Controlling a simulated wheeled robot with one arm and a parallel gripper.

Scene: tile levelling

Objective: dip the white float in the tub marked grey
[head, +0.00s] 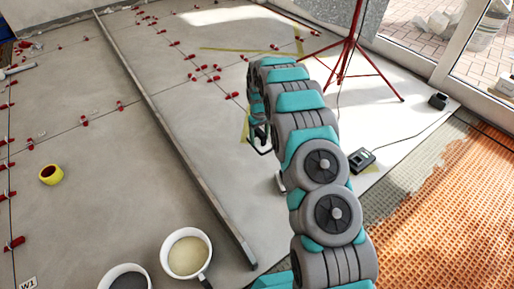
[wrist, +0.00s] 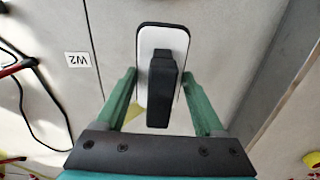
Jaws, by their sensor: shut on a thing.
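The white float (wrist: 147,40) shows in the wrist view as a rounded white plate with a black handle (wrist: 163,85). My gripper (wrist: 159,76) is shut on the float, with its green fingers either side of the handle. In the head view my gripper (head: 260,138) is over the middle of the floor, and the float there is mostly hidden by my arm. Two white tubs stand at the bottom left of the head view. One tub (head: 103,280) holds dark grey stuff, the other tub (head: 166,246) holds beige stuff. I cannot read a mark on either.
A yellow roll (head: 51,174) and several red clips lie on the tiles. A red tripod (head: 349,52) stands behind. A charger-like black box (head: 361,160) and orange matting (head: 445,220) are at right.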

